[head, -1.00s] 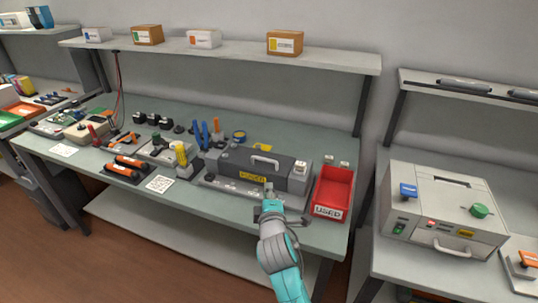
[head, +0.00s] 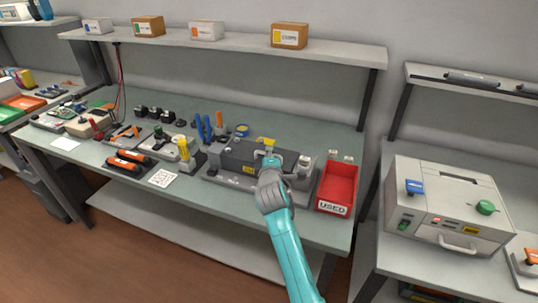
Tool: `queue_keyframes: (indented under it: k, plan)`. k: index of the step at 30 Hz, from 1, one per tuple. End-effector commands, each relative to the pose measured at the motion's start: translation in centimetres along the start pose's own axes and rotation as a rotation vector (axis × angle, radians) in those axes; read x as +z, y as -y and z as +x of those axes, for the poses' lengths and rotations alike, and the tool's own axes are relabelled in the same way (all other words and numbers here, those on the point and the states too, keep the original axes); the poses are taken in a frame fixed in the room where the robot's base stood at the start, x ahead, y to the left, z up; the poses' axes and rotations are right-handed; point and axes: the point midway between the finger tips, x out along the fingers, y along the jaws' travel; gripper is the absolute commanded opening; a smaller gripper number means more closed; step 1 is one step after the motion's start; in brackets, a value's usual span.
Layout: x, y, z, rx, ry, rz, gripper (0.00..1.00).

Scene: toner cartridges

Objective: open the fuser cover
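The fuser unit (head: 229,181) is a grey box on the workbench, with a dark cover (head: 237,153) lying closed on top. A pale handle (head: 258,155) on the cover is mostly hidden behind my gripper. A yellow label (head: 248,170) on the front of the cover is partly covered by my arm. My gripper (head: 268,161) is at the handle, over the front middle of the cover. Its fingers are too small and too hidden to tell whether they are open or shut, or whether they touch the handle.
A red bin marked USED (head: 338,184) stands just right of the fuser. A shelf (head: 230,45) with boxes runs above the bench. A grey machine (head: 450,205) stands on the right bench.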

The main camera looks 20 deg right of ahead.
Motion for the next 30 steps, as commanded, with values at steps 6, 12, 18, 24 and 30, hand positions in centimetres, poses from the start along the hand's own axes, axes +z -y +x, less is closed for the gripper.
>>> queue_keyframes:
  k: [6, 12, 18, 24, 30]
  plan:
    - [0.0, 0.0, 0.9, -0.001, 0.0, 0.0, 0.22]
    - [0.0, 0.0, 0.9, 0.0, 0.0, 0.0, 0.22]
    - [0.0, 0.0, 0.8, 0.0, 0.0, 0.0, 0.0]
    - [0.0, 0.0, 0.9, -0.002, 0.0, 0.001, 0.0]
    - [-0.2, -0.6, 1.5, -0.03, 0.0, 0.014, 0.0]
